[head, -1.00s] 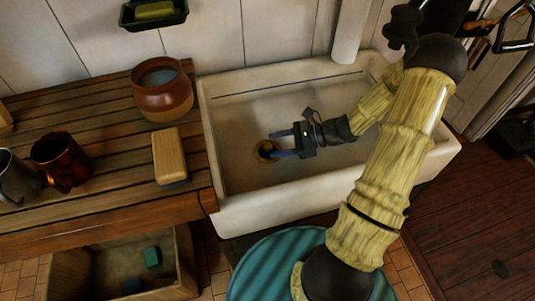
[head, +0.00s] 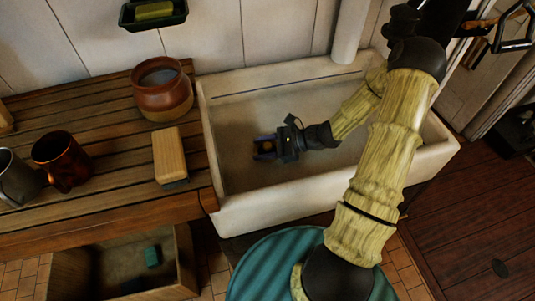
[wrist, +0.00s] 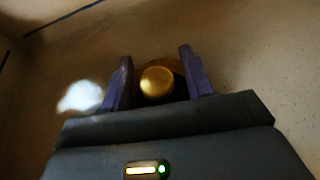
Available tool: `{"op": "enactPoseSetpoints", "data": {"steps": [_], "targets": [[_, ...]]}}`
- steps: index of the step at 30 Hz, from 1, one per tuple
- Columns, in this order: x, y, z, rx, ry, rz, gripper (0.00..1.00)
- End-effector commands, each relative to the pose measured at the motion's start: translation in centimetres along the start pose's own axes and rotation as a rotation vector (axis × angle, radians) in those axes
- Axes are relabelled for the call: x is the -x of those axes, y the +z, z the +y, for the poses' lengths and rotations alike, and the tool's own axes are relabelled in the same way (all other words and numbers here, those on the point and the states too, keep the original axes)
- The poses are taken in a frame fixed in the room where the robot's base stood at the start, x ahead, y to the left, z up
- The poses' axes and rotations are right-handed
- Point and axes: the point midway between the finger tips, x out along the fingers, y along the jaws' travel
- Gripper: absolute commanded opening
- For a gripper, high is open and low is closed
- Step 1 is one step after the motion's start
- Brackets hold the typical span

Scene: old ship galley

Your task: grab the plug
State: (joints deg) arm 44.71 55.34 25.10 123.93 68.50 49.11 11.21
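The plug shows in the wrist view as a round brass knob (wrist: 157,82) over a dark round drain area in the sink floor. My gripper (wrist: 157,75) is open, with one blue-purple finger on each side of the knob and a visible gap on both sides. In the head view my gripper (head: 264,148) is low in the white sink (head: 310,205), over the drain spot. Only a small brass bit of the plug (head: 267,146) shows between the fingers there. How far down the fingertips reach beside the knob is hard to tell.
The sink's walls surround my gripper, with free room on its right. On the wooden counter at left stand a clay pot (head: 162,95), a wooden block or brush (head: 170,156), a copper mug (head: 62,160) and a grey mug (head: 18,178). A soap dish (head: 153,14) hangs above.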

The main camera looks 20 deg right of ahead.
Motion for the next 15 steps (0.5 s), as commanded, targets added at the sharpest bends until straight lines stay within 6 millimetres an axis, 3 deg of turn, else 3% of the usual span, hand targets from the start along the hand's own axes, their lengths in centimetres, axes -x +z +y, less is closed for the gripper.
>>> {"op": "enactPoseSetpoints", "data": {"steps": [1,6,15], "targets": [[-0.03,-0.06,0.03,-0.001,0.001,0.001,0.35],[-0.03,-0.07,0.03,-0.001,0.001,0.001,0.02],[0.1,0.05,0.0,-0.001,-0.001,0.001,0.0]]}}
